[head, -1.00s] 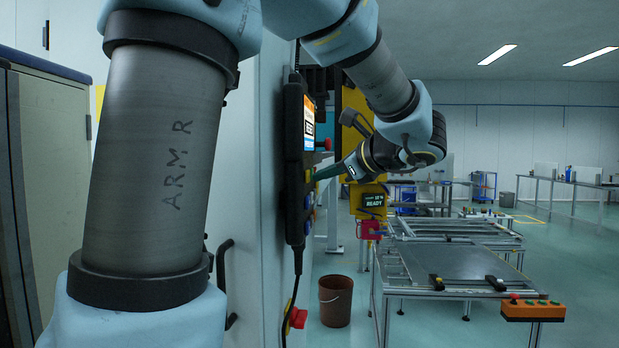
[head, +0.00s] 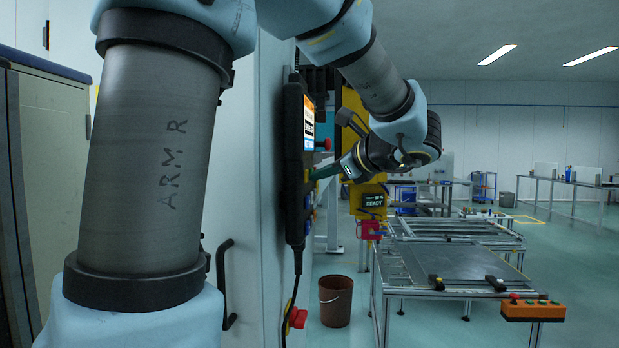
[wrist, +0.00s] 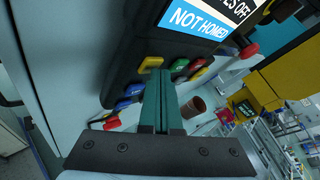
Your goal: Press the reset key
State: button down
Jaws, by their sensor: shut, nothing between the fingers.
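A black pendant (head: 294,150) hangs on the pale panel, its screen facing right. In the wrist view the pendant (wrist: 118,68) carries several coloured keys under a screen (wrist: 205,20) reading "NOT HOMED". A yellow key (wrist: 150,63) lies just beyond my fingertips; a green key (wrist: 178,65) and a red key (wrist: 196,63) lie to its right, and a blue key (wrist: 134,89) lies to its left. I can read no reset label on any key. My gripper (wrist: 158,73) is shut and empty, its green fingers pointing at the keys. In the head view my gripper (head: 314,175) is close to the pendant's face; contact cannot be told.
A red knob (head: 326,144) sticks out at the pendant's side. A brown bucket (head: 336,300) is on the floor below. A frame table (head: 455,268) stands at right.

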dwell(0.5)
jog(key=shift+s+d, duration=0.1)
jog(key=shift+d, duration=0.65)
jog(key=d+p, duration=0.1)
jog(key=d, duration=0.1)
jog(key=s+d+p, duration=0.1)
jog(key=d, duration=0.2)
dwell(0.7)
